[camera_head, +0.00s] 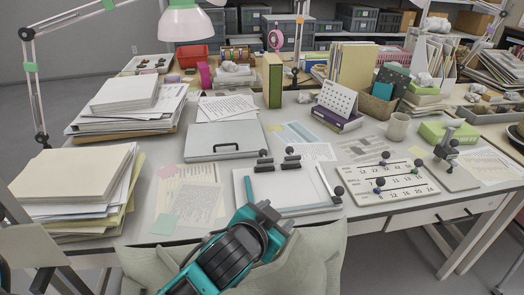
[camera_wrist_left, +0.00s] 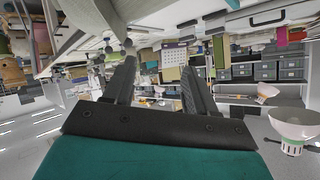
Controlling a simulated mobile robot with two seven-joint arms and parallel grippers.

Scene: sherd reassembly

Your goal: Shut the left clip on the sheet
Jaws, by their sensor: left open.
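A pale board (camera_head: 285,194) lies near the front edge of the table in the head view, with a light sheet area that I cannot separate from it. Two dark clips with round knobs sit along its back edge, the left clip (camera_head: 265,162) and the right clip (camera_head: 291,160). I cannot tell whether either is shut. In the left wrist view my left gripper (camera_wrist_left: 158,65) is open, with nothing between its fingers. Small round knobs (camera_wrist_left: 127,43) show beyond one finger. My right gripper is not in view.
A teal strip (camera_head: 249,189) and a pale bar with a knob (camera_head: 329,184) flank the board. A grey flat case (camera_head: 224,140) lies behind it. A numbered panel with knobs (camera_head: 385,181) is to the right. Paper stacks (camera_head: 75,180) stand at the left.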

